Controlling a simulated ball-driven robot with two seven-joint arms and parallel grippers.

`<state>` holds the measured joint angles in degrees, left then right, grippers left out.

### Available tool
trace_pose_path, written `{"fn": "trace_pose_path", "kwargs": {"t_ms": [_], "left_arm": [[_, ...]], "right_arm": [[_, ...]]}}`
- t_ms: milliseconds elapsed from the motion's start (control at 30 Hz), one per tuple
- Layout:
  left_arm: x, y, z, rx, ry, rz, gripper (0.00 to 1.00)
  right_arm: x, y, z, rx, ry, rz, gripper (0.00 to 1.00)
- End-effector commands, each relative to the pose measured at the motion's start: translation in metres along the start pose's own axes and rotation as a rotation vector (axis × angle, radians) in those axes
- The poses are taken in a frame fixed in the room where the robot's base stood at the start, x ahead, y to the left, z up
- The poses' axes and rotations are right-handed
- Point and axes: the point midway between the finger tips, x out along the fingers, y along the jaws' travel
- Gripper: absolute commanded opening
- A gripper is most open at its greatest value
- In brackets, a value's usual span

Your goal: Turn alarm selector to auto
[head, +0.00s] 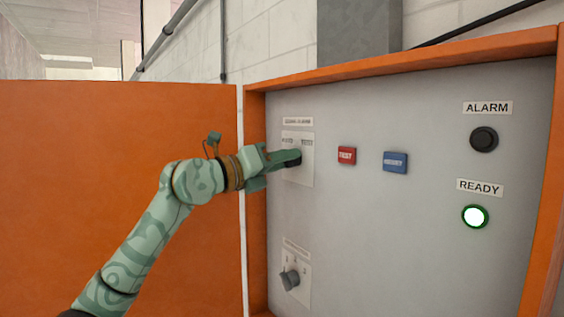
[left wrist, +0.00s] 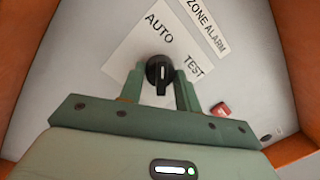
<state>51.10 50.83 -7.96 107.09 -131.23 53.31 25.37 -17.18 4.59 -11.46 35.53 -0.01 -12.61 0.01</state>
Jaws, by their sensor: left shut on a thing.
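In the left wrist view the gripper's two green fingers (left wrist: 159,86) stand on either side of the knob. The knob shows a pale mark on its near side. I cannot tell clearly which word it points to. In the head view the fingers hide most of the knob. My right gripper is not in view.
The grey panel sits in an orange cabinet frame (head: 400,68), with the orange door (head: 120,190) open on the left. Red (head: 347,155) and blue (head: 395,162) buttons are right of the selector. Another knob (head: 290,279) is below. The ready lamp (head: 475,217) is lit; the alarm lamp (head: 484,139) is dark.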

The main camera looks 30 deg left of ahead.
Motion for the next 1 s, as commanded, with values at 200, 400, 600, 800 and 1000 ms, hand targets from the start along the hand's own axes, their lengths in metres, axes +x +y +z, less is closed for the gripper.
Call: {"fn": "trace_pose_path", "kwargs": {"t_ms": [200, 400, 600, 800, 1000], "left_arm": [[-0.0006, -0.0005, 0.0021, -0.026, -0.007, 0.002, 0.1], [-0.0006, -0.0005, 0.0023, -0.03, -0.007, 0.002, 0.1], [-0.0006, -0.0005, 0.0024, -0.03, -0.007, 0.002, 0.41], [-0.0004, -0.0002, 0.0014, -0.029, -0.005, 0.002, 0.55], [-0.0041, 0.0007, 0.0004, -0.029, -0.005, 0.003, 0.55]], "right_arm": [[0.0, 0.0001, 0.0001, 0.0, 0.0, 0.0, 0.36], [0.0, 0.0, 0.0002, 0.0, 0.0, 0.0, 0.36], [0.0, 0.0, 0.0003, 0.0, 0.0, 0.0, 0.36], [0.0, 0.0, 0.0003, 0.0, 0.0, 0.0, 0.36], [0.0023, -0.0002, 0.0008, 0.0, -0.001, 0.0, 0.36]]}}
